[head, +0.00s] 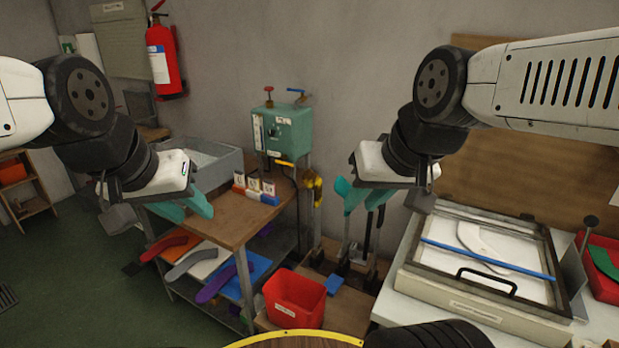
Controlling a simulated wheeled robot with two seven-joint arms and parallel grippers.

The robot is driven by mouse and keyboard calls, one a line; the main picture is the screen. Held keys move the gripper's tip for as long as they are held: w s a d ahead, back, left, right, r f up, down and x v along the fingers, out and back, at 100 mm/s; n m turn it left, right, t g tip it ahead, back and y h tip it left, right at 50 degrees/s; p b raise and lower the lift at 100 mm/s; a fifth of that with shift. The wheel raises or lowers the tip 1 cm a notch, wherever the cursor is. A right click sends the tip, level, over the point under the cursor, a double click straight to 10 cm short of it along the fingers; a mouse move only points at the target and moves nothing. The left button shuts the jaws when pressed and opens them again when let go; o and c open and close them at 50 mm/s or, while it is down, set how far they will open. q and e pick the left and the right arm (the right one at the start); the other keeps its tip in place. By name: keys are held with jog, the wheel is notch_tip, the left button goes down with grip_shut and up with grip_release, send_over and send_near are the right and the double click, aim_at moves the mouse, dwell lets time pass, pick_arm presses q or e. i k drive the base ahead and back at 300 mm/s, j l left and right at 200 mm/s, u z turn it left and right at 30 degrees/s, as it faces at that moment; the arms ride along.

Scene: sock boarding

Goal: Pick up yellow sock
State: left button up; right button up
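I cannot make out a yellow sock for certain. A small yellow piece (312,180) shows beside the wooden bench, below the green machine, but its shape is too small to tell. Sock-shaped pieces in red (171,246), grey (191,262) and purple (215,284) lie on the low shelf under the bench. My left gripper (184,209) hangs above the bench's left side with its teal fingers apart and nothing between them. My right gripper (362,196) hangs right of the green machine, fingers apart and empty.
The wooden bench (222,229) carries a grey bin (215,160) and small colored blocks (256,191). A green machine (283,130) stands behind. A red bin (294,298) sits low in front. A framed press (478,260) and a red tray (604,287) are at right.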

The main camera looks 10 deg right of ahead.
aim_at(311, 179)
jog(key=i+j+z, duration=0.1)
jog(key=i+j, duration=0.3)
jog(key=i+j+z, duration=0.1)
jog(key=i+j, duration=0.25)
jog(key=j, duration=0.2)
jog(key=i+j+z, duration=0.15)
jog(key=i+j, duration=0.2)
jog(key=j, duration=0.15)
